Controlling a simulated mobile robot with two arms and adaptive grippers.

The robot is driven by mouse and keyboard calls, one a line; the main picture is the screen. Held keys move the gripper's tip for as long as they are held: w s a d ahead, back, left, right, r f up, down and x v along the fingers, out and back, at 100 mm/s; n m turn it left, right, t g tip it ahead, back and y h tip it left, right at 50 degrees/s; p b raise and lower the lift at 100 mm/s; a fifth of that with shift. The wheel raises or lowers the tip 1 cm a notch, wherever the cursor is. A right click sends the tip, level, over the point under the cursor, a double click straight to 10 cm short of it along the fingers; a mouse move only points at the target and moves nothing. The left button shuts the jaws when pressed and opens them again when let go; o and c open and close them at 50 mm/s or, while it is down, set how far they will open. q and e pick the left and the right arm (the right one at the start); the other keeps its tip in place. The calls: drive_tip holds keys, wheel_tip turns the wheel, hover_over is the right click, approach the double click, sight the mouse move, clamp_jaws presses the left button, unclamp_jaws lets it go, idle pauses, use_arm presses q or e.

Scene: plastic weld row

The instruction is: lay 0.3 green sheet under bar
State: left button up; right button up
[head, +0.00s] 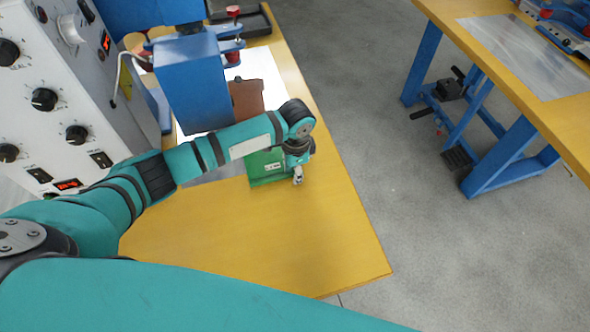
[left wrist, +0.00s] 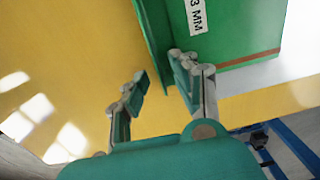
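A green piece (head: 262,167) with a white label stands on the yellow table, partly hidden by my left arm. In the left wrist view the green piece (left wrist: 245,30) is large at the upper right, and its label reads "3 MM". I cannot tell a separate sheet from a holder. My left gripper (head: 298,180) is at its right end in the head view. The bar is not clearly visible; the blue machine head (head: 195,84) is behind the arm. My right gripper is not in view.
A brown piece (head: 246,97) stands behind the green one, near a white surface (head: 262,68). A grey control box (head: 62,85) is at the left. The front of the yellow table (head: 270,240) is clear. Another table (head: 480,70) stands at the right across the floor.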

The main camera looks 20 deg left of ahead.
use_arm(q)
wheel_tip(320, 180, up, 12)
drive_tip(key=shift+s, duration=0.15)
idle(0.6)
drive_tip(key=shift+d, duration=0.1)
